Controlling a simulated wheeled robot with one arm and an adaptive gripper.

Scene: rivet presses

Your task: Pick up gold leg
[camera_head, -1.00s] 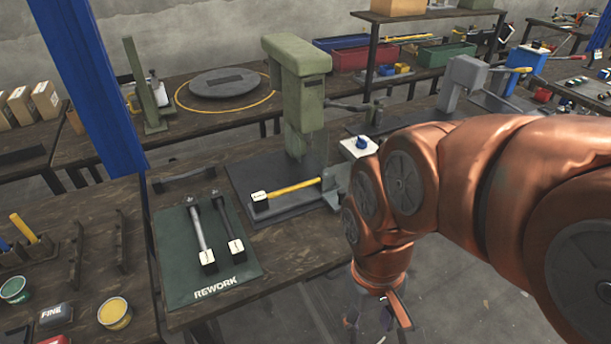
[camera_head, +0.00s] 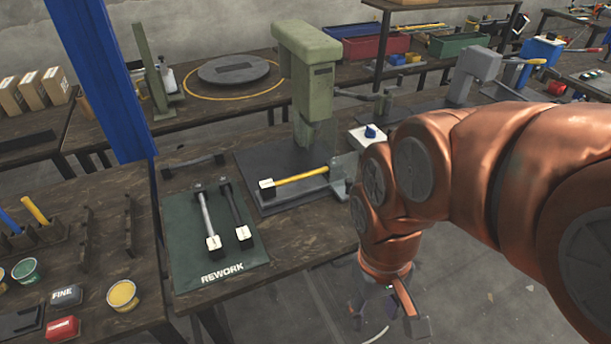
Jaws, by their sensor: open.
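A gold leg (camera_head: 301,177), a yellow bar with a white-labelled block at its left end, lies on the dark plate (camera_head: 262,163) under the green rivet press (camera_head: 308,75). Its right end meets a grey bracket (camera_head: 343,174); I cannot tell whether they touch. My gripper (camera_head: 383,322) hangs at the lower middle, in front of the bench and over the floor, to the right of and nearer than the gold leg. Its fingers are apart and nothing shows between them.
A green REWORK mat (camera_head: 218,262) left of the plate holds a silver leg (camera_head: 207,219) and a black leg (camera_head: 236,212). A white box with a blue knob (camera_head: 370,134) stands right of the press. A blue post (camera_head: 110,80) rises at left.

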